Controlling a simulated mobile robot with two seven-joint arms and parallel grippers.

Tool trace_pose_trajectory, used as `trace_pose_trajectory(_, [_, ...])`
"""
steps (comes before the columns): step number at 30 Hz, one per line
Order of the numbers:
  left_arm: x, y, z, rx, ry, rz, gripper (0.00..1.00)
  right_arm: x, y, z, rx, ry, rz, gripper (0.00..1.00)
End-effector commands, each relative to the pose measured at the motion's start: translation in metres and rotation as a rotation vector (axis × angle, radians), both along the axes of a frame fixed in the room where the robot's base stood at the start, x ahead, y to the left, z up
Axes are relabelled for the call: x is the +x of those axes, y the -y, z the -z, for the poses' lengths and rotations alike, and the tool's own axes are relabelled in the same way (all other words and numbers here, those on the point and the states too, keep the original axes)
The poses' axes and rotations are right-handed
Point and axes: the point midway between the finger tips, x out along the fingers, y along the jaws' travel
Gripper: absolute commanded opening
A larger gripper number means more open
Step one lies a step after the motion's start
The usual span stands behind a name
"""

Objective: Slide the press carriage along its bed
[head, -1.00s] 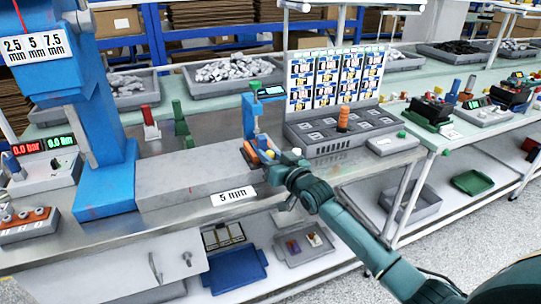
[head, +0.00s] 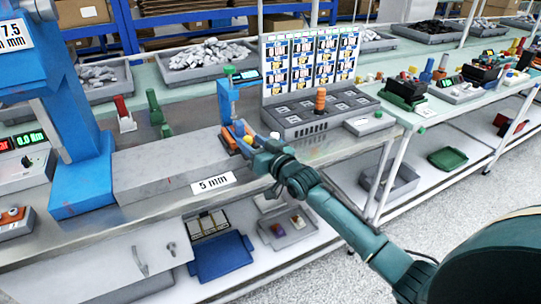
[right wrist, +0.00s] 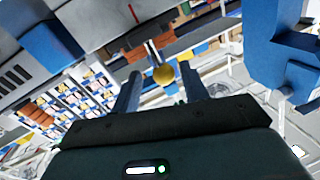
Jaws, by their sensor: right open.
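The press bed is the long grey block (head: 165,172) with a "5 mm" label, running right from the large blue press (head: 80,150). What looks like the carriage (head: 232,138), a small blue and orange piece with a yellow knob (head: 248,140), sits at the bed's right end. My right gripper (head: 257,147) is beside it, open. In the right wrist view, the yellow knob (right wrist: 163,74) shows between the two fingers of the open gripper (right wrist: 160,88); I cannot tell whether they touch it. The gripper partly hides the carriage. My left gripper is not in view.
A small blue stand (head: 226,100) rises behind the carriage. A grey fixture (head: 290,126) with an orange stack (head: 320,100) stands to the right. Red (head: 124,112) and green (head: 154,108) handles stand behind the bed. A blue tray (head: 222,258) lies on the shelf below.

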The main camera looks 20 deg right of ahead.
Motion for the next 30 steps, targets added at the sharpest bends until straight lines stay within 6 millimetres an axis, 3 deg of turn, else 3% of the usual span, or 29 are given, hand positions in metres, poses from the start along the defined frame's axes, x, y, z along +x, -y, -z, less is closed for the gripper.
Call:
trace_pose_trajectory(9, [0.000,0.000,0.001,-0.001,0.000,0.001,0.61,-0.069,0.017,0.002,-0.002,-0.002,0.002,0.44])
trace_pose_trajectory(15, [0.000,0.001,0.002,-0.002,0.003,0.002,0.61,-0.098,0.024,0.000,-0.002,0.000,0.002,0.44])
trace_pose_trajectory(21, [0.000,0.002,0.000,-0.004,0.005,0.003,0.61,-0.110,0.027,0.000,-0.001,0.001,0.002,0.44])
trace_pose_trajectory(30, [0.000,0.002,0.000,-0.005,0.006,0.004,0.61,-0.110,0.027,-0.001,-0.001,0.001,0.002,0.44])
